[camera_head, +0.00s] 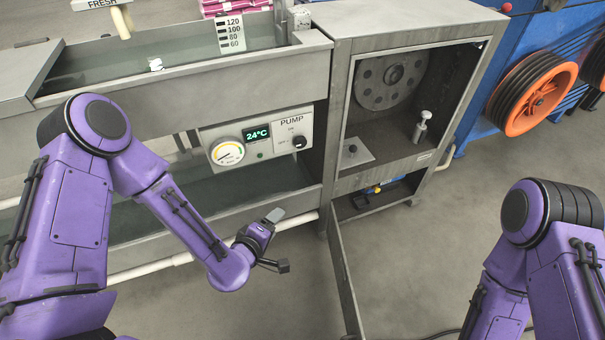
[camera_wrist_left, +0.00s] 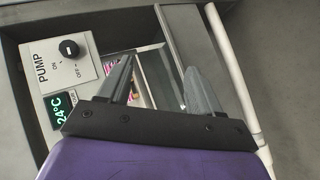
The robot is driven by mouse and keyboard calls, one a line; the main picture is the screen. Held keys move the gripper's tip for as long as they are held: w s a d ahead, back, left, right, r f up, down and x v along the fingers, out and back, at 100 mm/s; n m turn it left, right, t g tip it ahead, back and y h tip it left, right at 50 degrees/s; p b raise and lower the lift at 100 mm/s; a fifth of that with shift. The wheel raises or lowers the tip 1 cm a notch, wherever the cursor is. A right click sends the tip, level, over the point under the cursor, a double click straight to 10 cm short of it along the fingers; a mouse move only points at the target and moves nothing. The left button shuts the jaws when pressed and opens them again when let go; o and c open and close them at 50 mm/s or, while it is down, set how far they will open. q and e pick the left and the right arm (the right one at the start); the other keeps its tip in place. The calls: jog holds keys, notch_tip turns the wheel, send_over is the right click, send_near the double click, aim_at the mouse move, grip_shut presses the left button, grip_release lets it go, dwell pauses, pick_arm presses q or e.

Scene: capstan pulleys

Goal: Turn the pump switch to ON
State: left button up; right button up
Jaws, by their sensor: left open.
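The pump switch is a round black knob (camera_head: 299,142) on a white panel (camera_head: 282,136) marked PUMP, ON and OFF. The knob also shows at the upper left of the left wrist view (camera_wrist_left: 68,48). Which mark its pointer faces is too small to tell. My left gripper (camera_head: 279,240) is open and empty, below and a little left of the knob, clear of the panel. Its two fingers show in the left wrist view (camera_wrist_left: 160,70), with the knob off to their left. My right arm shows at the lower right, but its gripper is out of view.
A green 24°C display (camera_head: 257,133) and a round gauge (camera_head: 227,152) sit left of the switch. A white pipe (camera_head: 150,267) runs along the tank's front. An open cabinet (camera_head: 400,115) stands to the right, its door (camera_head: 345,275) swung towards me.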

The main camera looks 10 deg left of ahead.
pick_arm(q)
jog(key=w+r+n+t+b, duration=0.1)
jog(key=w+n+t+b, duration=0.15)
jog(key=w, duration=0.25)
jog(key=n+t+h+b, duration=0.1)
jog(key=n+t+b, duration=0.1)
jog(key=t+b, duration=0.15)
send_near(300, 145)
jog(key=shift+t, duration=0.3)
jog(key=x, duration=0.8)
jog(key=shift+w+d+f, duration=0.1)
jog(key=shift+w+f, duration=0.15)
jog(key=shift+w, duration=0.1)
jog(key=c, duration=1)
pick_arm(e)
notch_tip(300, 145, down, 10)
jog(key=shift+r, duration=0.2)
